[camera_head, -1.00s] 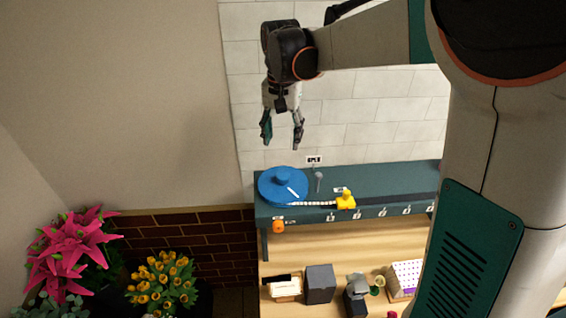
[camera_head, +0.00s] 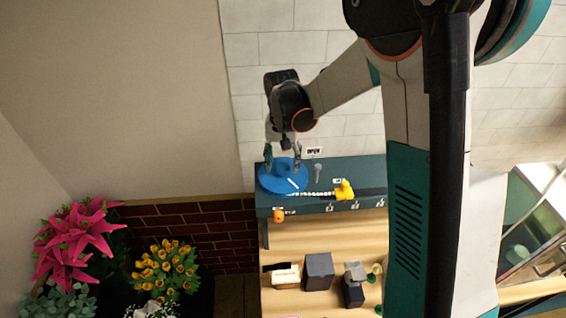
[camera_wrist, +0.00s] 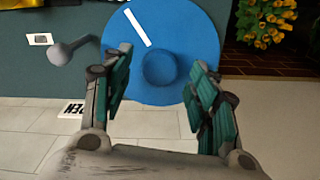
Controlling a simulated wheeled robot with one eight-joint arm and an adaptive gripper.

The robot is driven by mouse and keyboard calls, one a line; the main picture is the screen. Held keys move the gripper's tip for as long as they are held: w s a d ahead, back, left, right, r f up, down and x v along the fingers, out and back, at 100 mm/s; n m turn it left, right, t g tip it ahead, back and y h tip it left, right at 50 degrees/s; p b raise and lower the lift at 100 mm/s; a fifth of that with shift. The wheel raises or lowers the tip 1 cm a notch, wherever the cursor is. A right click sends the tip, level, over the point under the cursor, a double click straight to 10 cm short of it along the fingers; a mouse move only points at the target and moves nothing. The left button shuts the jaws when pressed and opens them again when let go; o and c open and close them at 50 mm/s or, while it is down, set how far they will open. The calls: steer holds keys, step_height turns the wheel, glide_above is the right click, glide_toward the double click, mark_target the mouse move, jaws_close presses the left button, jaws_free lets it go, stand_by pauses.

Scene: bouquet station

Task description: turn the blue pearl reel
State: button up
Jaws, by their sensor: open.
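The blue pearl reel (camera_head: 270,186) is a flat round disc with a raised round knob (camera_wrist: 160,68) and a white stripe (camera_wrist: 137,27). It sits at the left end of the dark teal shelf. A string of pearls (camera_head: 318,194) runs from it to a yellow piece (camera_head: 344,190). My gripper (camera_head: 283,166) is above the reel, pointing down. In the wrist view my open gripper (camera_wrist: 160,88) has one finger on each side of the knob. The fingers look apart from the knob; their exact height over it is hard to tell.
A grey lever (camera_wrist: 73,50) stands beside the reel on the teal shelf (camera_head: 372,172). An orange knob (camera_head: 278,215) is on the shelf's front. Below, a wooden counter (camera_head: 330,240) holds dark boxes (camera_head: 318,271). Pink flowers (camera_head: 75,240) and yellow tulips (camera_head: 165,268) stand at left.

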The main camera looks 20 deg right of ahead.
steer(key=shift+f, duration=0.8)
steer(key=shift+c, duration=0.5)
jaws_close()
steer(key=shift+m+b, duration=0.3)
steer(key=shift+b, duration=0.1)
steer(key=m+b, duration=0.2)
steer(key=shift+f+b, duration=0.15)
steer(key=shift+b, duration=0.2)
steer(key=shift+m+b, duration=1.2)
steer(key=shift+m, duration=0.6)
steer(key=shift+r, duration=0.2)
